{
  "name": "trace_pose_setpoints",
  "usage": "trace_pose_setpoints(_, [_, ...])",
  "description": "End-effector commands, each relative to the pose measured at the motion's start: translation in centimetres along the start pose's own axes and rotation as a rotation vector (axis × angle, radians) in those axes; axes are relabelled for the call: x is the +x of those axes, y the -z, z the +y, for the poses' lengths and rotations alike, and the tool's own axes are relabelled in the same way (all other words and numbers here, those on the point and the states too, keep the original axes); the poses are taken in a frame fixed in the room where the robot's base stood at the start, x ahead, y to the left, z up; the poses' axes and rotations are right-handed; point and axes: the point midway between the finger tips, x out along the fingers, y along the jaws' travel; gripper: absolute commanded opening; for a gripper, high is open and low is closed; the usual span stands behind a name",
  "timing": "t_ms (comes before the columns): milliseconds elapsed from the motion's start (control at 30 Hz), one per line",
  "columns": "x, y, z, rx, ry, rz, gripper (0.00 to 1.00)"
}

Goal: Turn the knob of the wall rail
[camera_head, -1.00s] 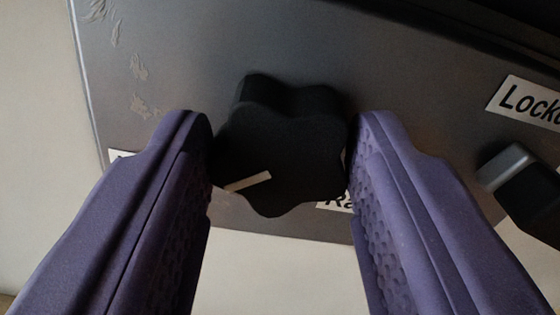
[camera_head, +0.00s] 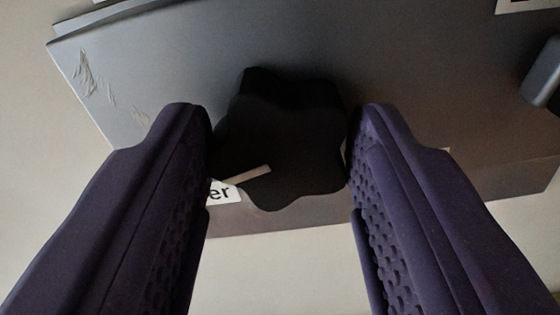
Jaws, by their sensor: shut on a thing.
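The knob (camera_head: 290,140) is black and lobed, with a pale pointer line on its face towards the lower left. It sits on the grey panel of the wall rail (camera_head: 150,85), in the middle of the view. My gripper (camera_head: 280,145) has two purple fingers, one on each side of the knob. It is shut on the knob, with the fingertips at its left and right edges. A white label (camera_head: 222,193) is partly hidden behind the knob and left finger; only "er" can be read.
A grey and black handle-like part (camera_head: 542,75) sticks out at the right edge. A white label (camera_head: 525,4) is cut off at the top right. Pale wall (camera_head: 40,180) shows left of and below the panel.

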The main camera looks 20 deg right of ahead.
Motion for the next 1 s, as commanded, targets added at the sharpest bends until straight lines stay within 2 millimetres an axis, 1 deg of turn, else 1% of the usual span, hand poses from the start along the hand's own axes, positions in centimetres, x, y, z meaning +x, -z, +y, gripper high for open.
trace_pose_setpoints(33, [0.0,0.0,0.0,0.0,0.0,-0.001,0.53])
trace_pose_setpoints(67, [0.0,0.0,0.0,0.0,0.0,-0.001,0.6])
trace_pose_setpoints(100, [0.0,0.0,0.0,-0.001,0.0,0.0,0.69])
trace_pose_setpoints(133, [0.0,0.0,0.0,-0.001,0.0,0.0,0.72])
trace_pose_setpoints(367, [0.0,0.0,0.0,-0.001,0.0,0.0,0.72])
trace_pose_setpoints(467, [-0.4,0.0,-0.1,-0.001,0.001,0.0,0.72])
trace_pose_setpoints(567, [-1.8,0.0,-0.1,-0.001,0.002,-0.001,0.72])
trace_pose_setpoints(700, [-4.6,0.0,-0.1,0.0,0.003,-0.001,0.72])
trace_pose_setpoints(800, [-6.2,0.0,-0.1,0.0,0.003,0.0,0.72])
trace_pose_setpoints(900, [-7.3,0.0,-0.1,0.0,0.002,0.0,0.72])
trace_pose_setpoints(1000, [-7.8,-0.1,0.0,-0.002,0.0,0.0,0.72])
